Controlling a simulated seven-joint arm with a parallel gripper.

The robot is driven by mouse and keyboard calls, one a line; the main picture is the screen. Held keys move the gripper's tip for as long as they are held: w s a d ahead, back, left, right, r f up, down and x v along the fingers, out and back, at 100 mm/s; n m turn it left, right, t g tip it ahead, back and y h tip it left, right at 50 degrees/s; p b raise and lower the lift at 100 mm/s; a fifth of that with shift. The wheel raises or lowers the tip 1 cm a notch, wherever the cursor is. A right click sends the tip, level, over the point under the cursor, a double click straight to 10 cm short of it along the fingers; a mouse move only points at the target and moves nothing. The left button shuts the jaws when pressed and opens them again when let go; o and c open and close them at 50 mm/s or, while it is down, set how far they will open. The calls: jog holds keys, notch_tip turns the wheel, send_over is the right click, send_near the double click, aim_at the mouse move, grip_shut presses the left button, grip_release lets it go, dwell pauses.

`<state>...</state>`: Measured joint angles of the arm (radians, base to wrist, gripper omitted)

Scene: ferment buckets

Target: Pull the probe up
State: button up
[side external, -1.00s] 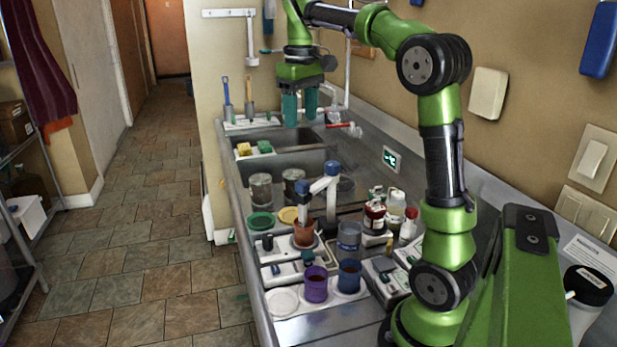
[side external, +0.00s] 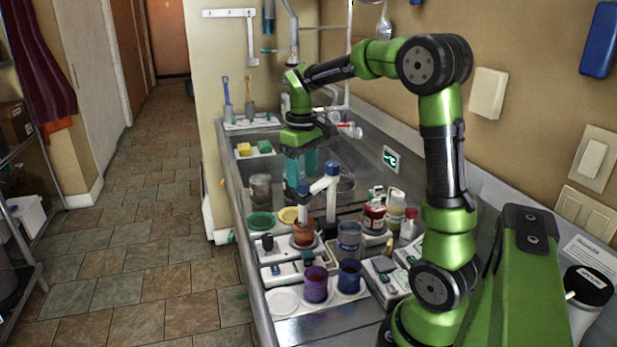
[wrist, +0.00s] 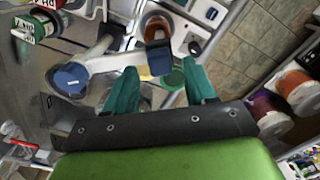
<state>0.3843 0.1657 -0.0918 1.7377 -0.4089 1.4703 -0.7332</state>
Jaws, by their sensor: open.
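The probe (side external: 306,209) hangs upright from the side arm of a white stand (side external: 331,202) with blue caps. Its lower end goes into a brown cup (side external: 304,235), so the tip is hidden. In the wrist view the probe's blue cap (wrist: 160,58) shows just beyond and between my fingers, with the brown cup (wrist: 157,27) above it in the picture. The stand's other blue cap (wrist: 70,78) is at the left. My gripper (side external: 299,180) is open and empty, with teal fingers pointing down, behind and above the probe. It also shows in the wrist view (wrist: 160,85).
Purple (side external: 315,286) and blue (side external: 349,276) buckets stand in front of the brown cup. Several bottles (side external: 375,217) stand to the stand's right. A metal canister (side external: 260,190) and a green lid (side external: 260,222) are at the left. The sink lies behind.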

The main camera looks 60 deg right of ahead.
aim_at(303, 210)
jog(key=shift+f, duration=1.1)
grip_shut()
